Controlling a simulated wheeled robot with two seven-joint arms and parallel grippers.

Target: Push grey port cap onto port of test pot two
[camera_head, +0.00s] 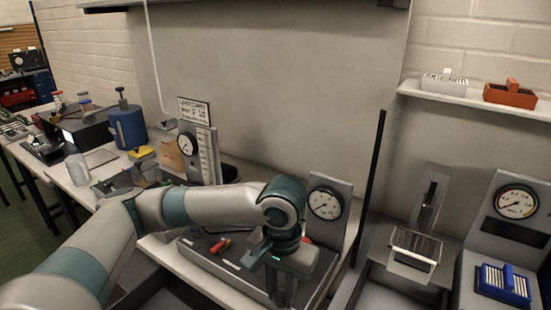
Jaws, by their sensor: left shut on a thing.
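My left arm reaches in from the left across the bench, and its gripper (284,288) points down over the front right of a grey tray (205,262). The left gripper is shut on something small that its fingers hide. I cannot make out a grey port cap or tell which object is test pot two. A small red-tipped thing (221,245) lies in the tray to the left of the gripper. My right gripper is not in view.
A panel with a round gauge (325,204) stands just behind the gripper. A second gauge (186,145) stands further left. A dark upright post (370,185) rises to the right.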

